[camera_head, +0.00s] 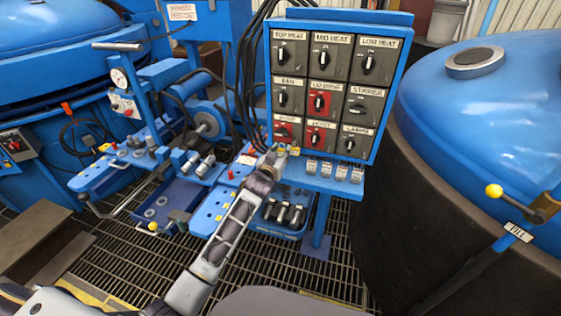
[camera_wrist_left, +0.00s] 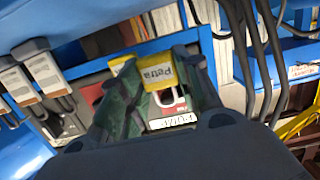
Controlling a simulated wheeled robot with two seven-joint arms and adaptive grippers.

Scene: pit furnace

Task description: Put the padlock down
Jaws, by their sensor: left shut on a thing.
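The padlock (camera_wrist_left: 158,77) has a yellow body with a label reading "Petra", upside down in the left wrist view. My left gripper (camera_wrist_left: 155,85) is shut on its body, one green-tinted finger on each side. Its pale shackle (camera_wrist_left: 170,99) shows in front of a red plate and a white label that seems to read "PUMP". I cannot tell whether the shackle passes through anything there. In the head view my left gripper (camera_head: 275,157) is at the lower left of the switch panel (camera_head: 337,88), and the padlock is too small to make out surely. My right gripper is out of view.
Black cables run beside the panel. A large blue-lidded vessel (camera_head: 500,120) stands right.

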